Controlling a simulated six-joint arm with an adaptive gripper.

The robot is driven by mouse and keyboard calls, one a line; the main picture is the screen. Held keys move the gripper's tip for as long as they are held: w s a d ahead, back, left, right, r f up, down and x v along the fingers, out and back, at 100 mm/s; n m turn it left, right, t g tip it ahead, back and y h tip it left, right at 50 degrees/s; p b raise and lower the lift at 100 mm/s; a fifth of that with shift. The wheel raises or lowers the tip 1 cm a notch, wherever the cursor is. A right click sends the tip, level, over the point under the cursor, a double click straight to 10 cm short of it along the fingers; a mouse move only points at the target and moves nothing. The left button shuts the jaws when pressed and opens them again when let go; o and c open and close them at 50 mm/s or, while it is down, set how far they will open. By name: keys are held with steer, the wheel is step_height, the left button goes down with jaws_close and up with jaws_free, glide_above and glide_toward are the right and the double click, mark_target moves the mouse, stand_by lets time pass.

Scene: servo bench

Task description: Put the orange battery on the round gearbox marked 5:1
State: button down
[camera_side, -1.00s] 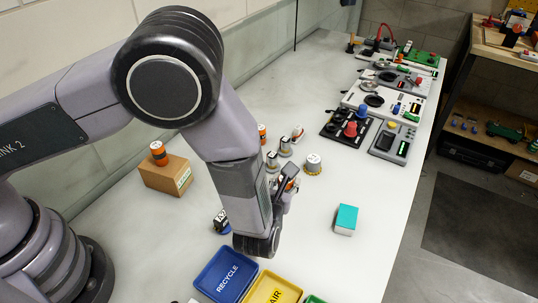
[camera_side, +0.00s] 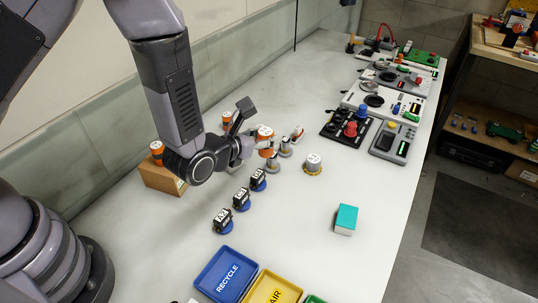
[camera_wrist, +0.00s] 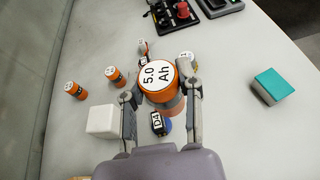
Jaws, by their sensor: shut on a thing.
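My gripper (camera_side: 258,143) is shut on an orange battery (camera_side: 265,134). In the wrist view it sits between my fingertips (camera_wrist: 160,88), its white top reading "5.0 Ah" (camera_wrist: 155,77). It looks upright, held above the table. Small round gearboxes with pale tops stand on the table: one (camera_side: 272,165) shows just below the battery in the side view, others stand behind it (camera_side: 285,149) and to the right, the latter with a brass-coloured base (camera_side: 313,165). I cannot read the gearbox markings, so I cannot tell which is 5:1. The battery hides part of this group in the wrist view.
Several black-and-blue parts (camera_side: 241,200) line up in front. A teal-topped block (camera_side: 346,218) stands right; blue (camera_side: 228,272) and yellow (camera_side: 272,289) trays lie nearest. The table's middle right is clear.

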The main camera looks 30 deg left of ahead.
steer(key=w+r+m+h, duration=0.1)
steer(key=w, duration=0.1)
glide_above(314, 158)
steer(key=s, duration=0.1)
steer(key=shift+h, duration=0.3)
steer(key=f, duration=0.8)
steer(key=shift+a, duration=0.25)
steer(key=shift+w+d+f+g, duration=0.2)
steer(key=shift+w+f+g, duration=0.15)
steer(key=shift+f, duration=0.25)
steer(key=shift+w+f, duration=0.15)
steer(key=shift+f, duration=1.45)
steer(key=c, duration=0.7)
jaws_free()
steer(key=shift+f, duration=0.15)
steer(key=shift+c, duration=0.2)
